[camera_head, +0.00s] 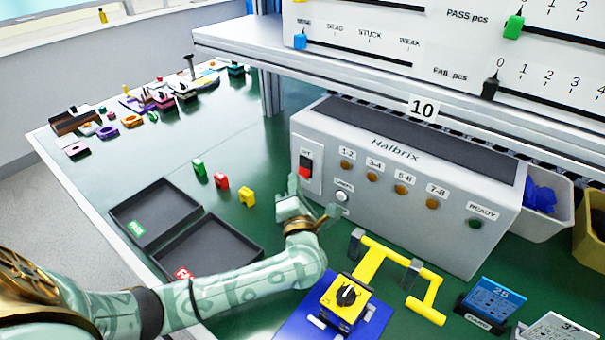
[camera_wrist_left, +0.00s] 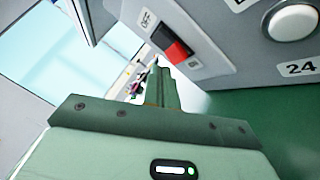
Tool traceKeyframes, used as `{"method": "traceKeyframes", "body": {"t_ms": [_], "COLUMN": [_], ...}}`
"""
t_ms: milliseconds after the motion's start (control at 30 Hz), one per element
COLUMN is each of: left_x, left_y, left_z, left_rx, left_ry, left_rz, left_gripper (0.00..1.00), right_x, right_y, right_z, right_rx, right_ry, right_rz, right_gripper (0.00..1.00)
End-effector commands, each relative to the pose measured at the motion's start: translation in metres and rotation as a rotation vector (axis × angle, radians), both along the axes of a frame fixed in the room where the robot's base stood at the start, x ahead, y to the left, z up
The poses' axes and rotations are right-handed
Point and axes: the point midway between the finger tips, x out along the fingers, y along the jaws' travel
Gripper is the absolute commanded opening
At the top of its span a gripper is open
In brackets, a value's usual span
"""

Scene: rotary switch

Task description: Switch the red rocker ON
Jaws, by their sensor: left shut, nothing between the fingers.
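The red rocker (camera_head: 305,168) sits in a pale plate at the left end of the grey Halbrix box's front. Its upper part looks black and its lower part red; a small label is above it. In the left wrist view the rocker (camera_wrist_left: 178,50) is just beyond my fingers, black half toward the label. My left gripper (camera_head: 293,184) is shut and empty, just below and left of the rocker in the head view. In the left wrist view its fingers (camera_wrist_left: 162,80) point toward the rocker plate; I cannot tell whether they touch it. My right gripper is not in view.
The grey Halbrix box (camera_head: 400,205) has a round white button (camera_head: 341,197) below right of the rocker, and several amber lamps. A yellow fixture (camera_head: 385,262) and a black-knobbed yellow block (camera_head: 345,300) stand right of my arm. Black trays (camera_head: 157,212) lie left.

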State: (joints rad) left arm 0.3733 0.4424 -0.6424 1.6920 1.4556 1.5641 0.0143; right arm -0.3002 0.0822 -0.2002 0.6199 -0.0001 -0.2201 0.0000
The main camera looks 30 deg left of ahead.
Motion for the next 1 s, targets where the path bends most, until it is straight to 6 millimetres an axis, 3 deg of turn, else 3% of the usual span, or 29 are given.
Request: {"method": "traceKeyframes", "body": {"t_ms": [1000], "left_x": [0.011], "left_y": [-0.001], "left_z": [-0.002], "left_rx": [0.0], "left_ry": [0.0], "left_rz": [0.0], "left_gripper": [0.0], "right_x": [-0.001], "right_y": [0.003], "right_z": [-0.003], "right_rx": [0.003], "right_ry": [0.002], "right_rz": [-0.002], "right_gripper": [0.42]}}
